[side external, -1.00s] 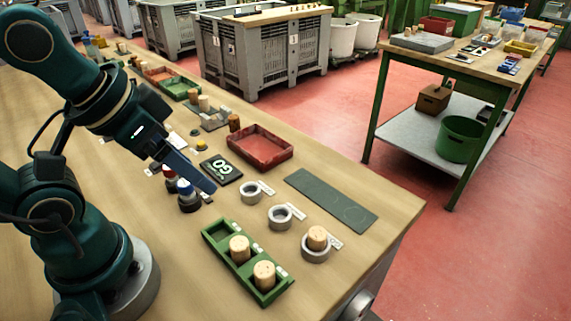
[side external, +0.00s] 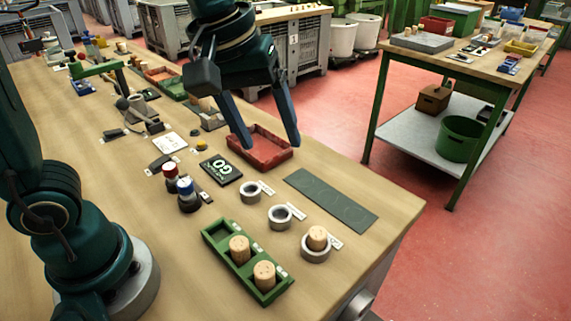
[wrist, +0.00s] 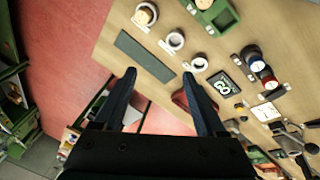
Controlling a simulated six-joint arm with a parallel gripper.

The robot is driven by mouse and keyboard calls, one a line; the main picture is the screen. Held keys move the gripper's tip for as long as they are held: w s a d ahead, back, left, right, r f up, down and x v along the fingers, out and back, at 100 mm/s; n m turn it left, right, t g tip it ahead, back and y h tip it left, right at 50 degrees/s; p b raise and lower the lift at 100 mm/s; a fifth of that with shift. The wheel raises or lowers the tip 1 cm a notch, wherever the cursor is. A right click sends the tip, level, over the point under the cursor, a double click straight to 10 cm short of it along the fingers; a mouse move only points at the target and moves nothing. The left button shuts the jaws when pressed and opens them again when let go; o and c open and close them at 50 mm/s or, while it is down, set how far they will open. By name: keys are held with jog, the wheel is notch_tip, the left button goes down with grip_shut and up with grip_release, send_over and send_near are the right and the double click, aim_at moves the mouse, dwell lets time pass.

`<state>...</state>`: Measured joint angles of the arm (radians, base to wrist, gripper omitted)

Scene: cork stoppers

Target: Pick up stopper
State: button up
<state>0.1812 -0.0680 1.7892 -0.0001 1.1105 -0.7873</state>
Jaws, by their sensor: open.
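Two cork stoppers, a rear one (side external: 239,249) and a front one (side external: 264,274), stand upright in the green tray (side external: 212,238). A third cork stopper (side external: 317,237) stands in the front grey ring (side external: 316,255); it also shows at the top of the wrist view (wrist: 146,13). The middle ring (side external: 280,218) and the rear ring (side external: 250,193) hold no stopper. My gripper (side external: 271,144) is open and empty above the red tray, behind the rings, with its fingers pointing down. In the wrist view its fingers (wrist: 159,75) are spread wide. The red tray looks empty where visible.
The red tray (side external: 276,163) lies under my gripper. A dark flat mat (side external: 331,200) lies right of the rings near the bench edge. A black GO sign (side external: 221,169) and red- and blue-topped items (side external: 188,195) are at left. Bare bench surrounds the green tray.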

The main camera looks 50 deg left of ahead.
jog(key=w+d+f+g, duration=0.2)
jog(key=w+d+f, duration=0.2)
jog(key=d+f, duration=0.1)
jog(key=g, duration=0.2)
send_over(318, 233)
jog(key=shift+y, duration=0.3)
notch_tip(318, 233, down, 6)
jog(key=shift+r, duration=0.15)
jog(key=shift+f, duration=2.55)
grip_shut()
